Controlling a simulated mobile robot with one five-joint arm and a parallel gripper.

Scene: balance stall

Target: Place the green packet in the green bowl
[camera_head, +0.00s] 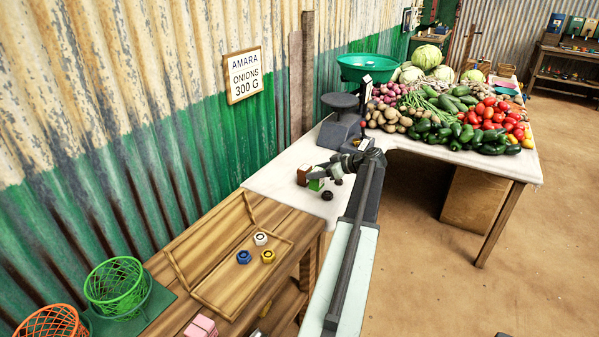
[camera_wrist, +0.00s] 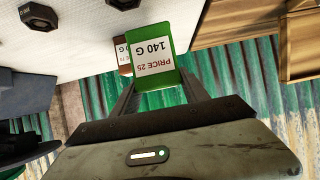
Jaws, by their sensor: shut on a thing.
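The green packet (camera_wrist: 153,44) has a white label reading PRICE 25, 140 G, upside down in the wrist view. My gripper (camera_wrist: 160,92) is shut on it, with one finger at each side. In the head view the packet (camera_head: 316,184) is at my gripper (camera_head: 322,173), over or on the white table; I cannot tell if it touches the table. A green bowl (camera_head: 368,68) sits on top of the scale, farther back, apart from the packet. Its inside is only partly visible.
A brown packet (camera_head: 303,176) stands beside the green one. Dark weights (camera_head: 327,195) lie close by. The grey scale base (camera_head: 339,125) and heaped vegetables (camera_head: 440,110) are behind. A wooden tray (camera_head: 217,290) holds coloured nuts; a green wire basket (camera_head: 118,285) is at lower left.

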